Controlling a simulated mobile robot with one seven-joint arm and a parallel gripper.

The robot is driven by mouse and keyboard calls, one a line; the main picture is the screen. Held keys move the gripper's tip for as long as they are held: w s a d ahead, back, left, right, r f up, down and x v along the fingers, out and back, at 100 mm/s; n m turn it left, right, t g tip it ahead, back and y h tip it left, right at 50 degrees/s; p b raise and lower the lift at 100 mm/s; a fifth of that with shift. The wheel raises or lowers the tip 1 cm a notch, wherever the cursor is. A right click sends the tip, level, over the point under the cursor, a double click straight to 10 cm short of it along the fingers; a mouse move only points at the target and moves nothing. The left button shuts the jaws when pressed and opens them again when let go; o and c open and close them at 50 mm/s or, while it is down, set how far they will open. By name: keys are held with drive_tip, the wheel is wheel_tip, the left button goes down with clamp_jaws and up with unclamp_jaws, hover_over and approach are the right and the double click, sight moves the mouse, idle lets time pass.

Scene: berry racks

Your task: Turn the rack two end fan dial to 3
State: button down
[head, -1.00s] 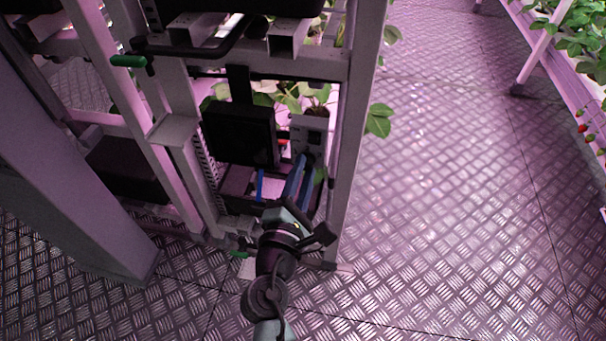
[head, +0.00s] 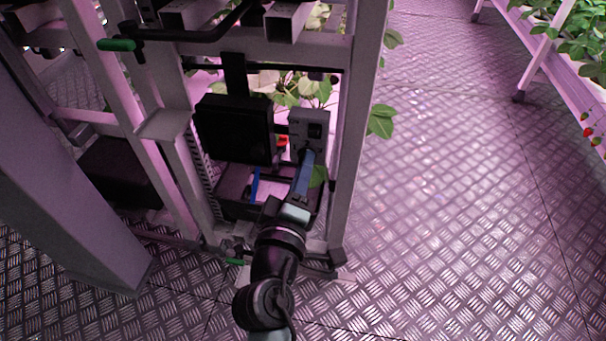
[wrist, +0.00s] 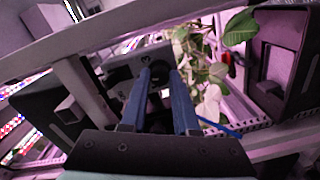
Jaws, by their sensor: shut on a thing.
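The fan control box is a small grey box (head: 310,118) on the rack end, beside the right upright in the head view. In the wrist view its grey face (wrist: 125,70) is straight ahead, with small markings on it. A dark round dial (wrist: 158,76) sits on that face between my fingertips. My gripper (head: 307,158) reaches up to the box from below, and its blue fingers also show in the wrist view (wrist: 160,82). The fingers are shut on the dial. They cover much of it, so its setting cannot be read.
A black panel (head: 235,130) hangs just left of the box. The rack's right upright (head: 352,140) stands close on the right. A green-ended handle (head: 118,45) juts out at the upper left. Leaves (head: 381,122) poke past the upright. The floor at right is clear.

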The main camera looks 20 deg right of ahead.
drive_tip(key=m+b, duration=0.5)
drive_tip(key=m, duration=0.4)
drive_tip(key=shift+f, duration=0.15)
idle(0.4)
drive_tip(key=c, duration=0.7)
unclamp_jaws()
drive_tip(key=shift+o, duration=0.2)
drive_tip(key=shift+s+a, duration=0.1)
drive_tip(key=p+v, duration=0.2)
drive_tip(key=v, duration=1)
drive_tip(key=shift+s+a, duration=0.15)
drive_tip(key=shift+s, duration=0.2)
